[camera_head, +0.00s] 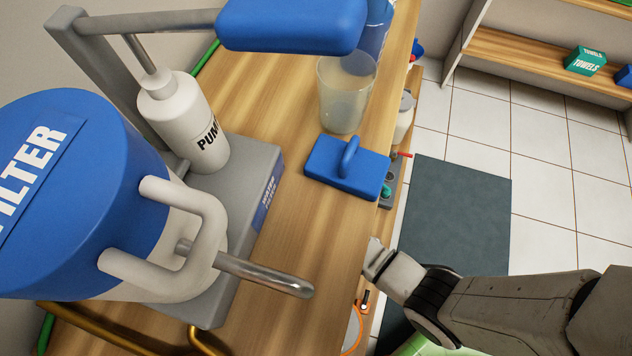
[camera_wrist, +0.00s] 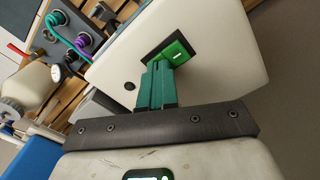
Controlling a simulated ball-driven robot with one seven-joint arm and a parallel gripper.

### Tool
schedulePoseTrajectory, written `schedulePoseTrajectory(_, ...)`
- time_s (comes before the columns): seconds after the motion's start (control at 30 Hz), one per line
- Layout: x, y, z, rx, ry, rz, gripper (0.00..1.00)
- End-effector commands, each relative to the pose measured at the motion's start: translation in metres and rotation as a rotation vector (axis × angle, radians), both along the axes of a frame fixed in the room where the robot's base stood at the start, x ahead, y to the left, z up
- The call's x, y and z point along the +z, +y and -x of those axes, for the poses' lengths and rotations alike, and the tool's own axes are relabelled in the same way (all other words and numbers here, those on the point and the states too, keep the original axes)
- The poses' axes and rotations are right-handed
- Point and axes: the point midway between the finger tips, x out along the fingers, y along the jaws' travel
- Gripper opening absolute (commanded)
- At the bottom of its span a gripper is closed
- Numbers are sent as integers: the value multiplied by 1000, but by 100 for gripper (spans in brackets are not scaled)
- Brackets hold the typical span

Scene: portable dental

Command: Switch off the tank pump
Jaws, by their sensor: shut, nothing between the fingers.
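In the wrist view, a green rocker switch (camera_wrist: 180,52) with a white dash mark sits in a dark frame on a white box (camera_wrist: 225,50). The box also has a small round dark knob or screw. My gripper (camera_wrist: 159,70) is shut, with its teal fingers together and empty. Its tips overlap the lower left of the switch frame; I cannot tell whether they touch it. In the head view, my arm reaches in from the lower right past the table's right edge, and the fingers are hidden. No label naming the tank pump shows in the wrist view.
In the head view, the wooden table (camera_head: 300,225) carries a blue-and-white filter housing (camera_head: 75,190), a white pump bottle (camera_head: 183,120), a clear cup (camera_head: 347,92) and a blue handled block (camera_head: 325,165). In the wrist view, a grey panel (camera_wrist: 75,30) with teal and purple hoses is at upper left.

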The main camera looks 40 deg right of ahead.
Motion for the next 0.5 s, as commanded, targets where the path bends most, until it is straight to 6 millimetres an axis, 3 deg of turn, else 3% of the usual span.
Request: schedulePoseTrajectory(0.5,31,0,0,0,0,-1,0)
